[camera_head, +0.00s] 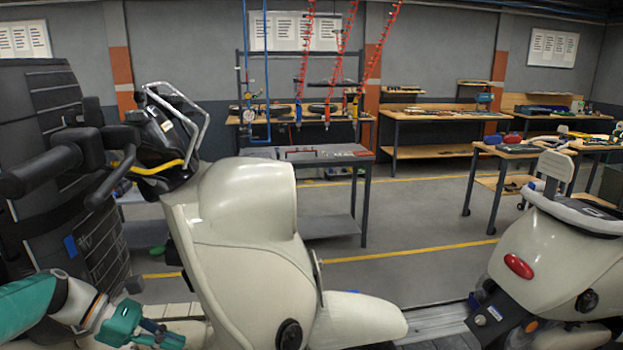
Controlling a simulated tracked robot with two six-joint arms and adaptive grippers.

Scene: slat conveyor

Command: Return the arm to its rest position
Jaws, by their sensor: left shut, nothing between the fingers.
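My left arm (45,303), teal and white, comes in at the lower left corner. Its gripper (166,335) is low at the bottom edge, left of the cream scooter body (243,240). The gripper is shut and holds nothing. Whether it touches the scooter cannot be told from this view. My right gripper is not in view.
The scooter has black handlebars (62,165) at the left and stands on the slat conveyor (440,322). A second cream scooter (560,262) with a red tail light is at the right.

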